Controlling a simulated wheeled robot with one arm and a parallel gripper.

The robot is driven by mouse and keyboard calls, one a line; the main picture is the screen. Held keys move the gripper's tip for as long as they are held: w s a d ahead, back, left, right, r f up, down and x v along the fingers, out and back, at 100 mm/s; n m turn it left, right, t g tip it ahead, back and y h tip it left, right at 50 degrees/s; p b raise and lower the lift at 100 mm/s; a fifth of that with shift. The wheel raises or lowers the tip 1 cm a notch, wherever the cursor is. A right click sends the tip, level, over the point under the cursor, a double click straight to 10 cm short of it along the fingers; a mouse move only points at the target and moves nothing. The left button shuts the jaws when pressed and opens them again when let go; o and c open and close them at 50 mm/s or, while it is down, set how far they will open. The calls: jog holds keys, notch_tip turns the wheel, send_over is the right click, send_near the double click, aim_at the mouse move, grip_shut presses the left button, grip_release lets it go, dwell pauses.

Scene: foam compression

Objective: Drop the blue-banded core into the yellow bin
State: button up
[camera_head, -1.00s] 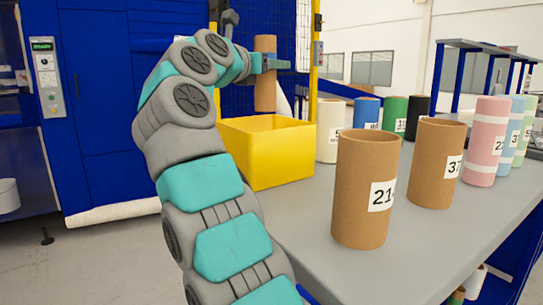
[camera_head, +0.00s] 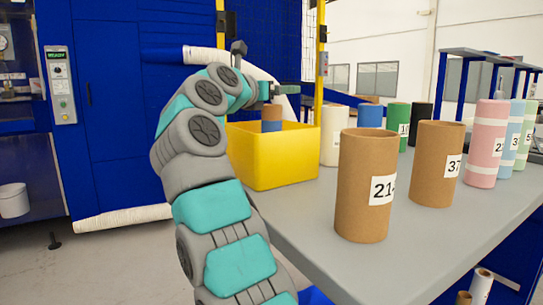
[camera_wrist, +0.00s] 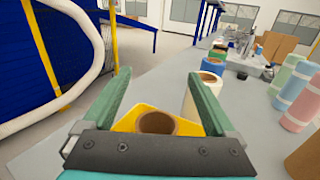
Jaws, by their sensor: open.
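The blue-banded core (camera_head: 271,113) is a brown cardboard tube, upright, with its lower part inside the yellow bin (camera_head: 285,160). Its top and part of its blue band show above the bin's front rim; its bottom is hidden. My gripper (camera_head: 279,89) is open just above the core's top. In the wrist view the gripper (camera_wrist: 160,82) has its two green fingers wide apart, and the core's hollow top (camera_wrist: 157,122) shows between and below them, apart from both. The wrist view also shows the bin's yellow rim (camera_wrist: 128,122) around the core.
Brown cores marked 21 (camera_head: 366,190) and 37 (camera_head: 436,165) stand on the grey table (camera_head: 310,230) right of the bin. White (camera_head: 333,135), blue, green and black rolls stand behind them. Pink (camera_head: 486,145) and other pastel rolls stand at right. A yellow post (camera_head: 312,60) rises behind the bin.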

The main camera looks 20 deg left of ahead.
jog(key=shift+s, duration=0.15)
jog(key=b+v, duration=0.2)
jog(key=v, duration=0.5)
jog(key=shift+s, duration=0.25)
jog(key=shift+a, duration=0.1)
